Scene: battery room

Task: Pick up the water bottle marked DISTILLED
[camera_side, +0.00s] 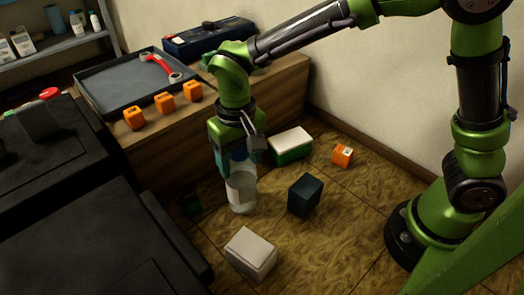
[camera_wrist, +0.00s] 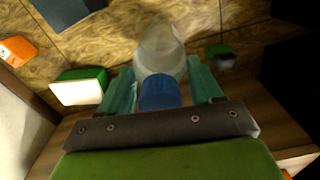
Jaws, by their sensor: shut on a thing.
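The water bottle (camera_side: 241,188) is clear with a pale label and a dark blue cap; I cannot read any marking on it. It is upright, with its base at or just above the brown floor; I cannot tell which. My gripper (camera_side: 232,158) points down and is shut on the bottle near its cap. In the wrist view the blue cap (camera_wrist: 160,93) and the clear body (camera_wrist: 160,48) lie between the teal fingers of my gripper (camera_wrist: 162,88).
A dark box (camera_side: 305,194), a white and green box (camera_side: 291,146), a grey-white box (camera_side: 250,254) and an orange block (camera_side: 342,155) lie around the bottle. A wooden bench (camera_side: 165,155) with a black tray (camera_side: 92,92) stands behind. Dark cabinets (camera_side: 90,230) are at left.

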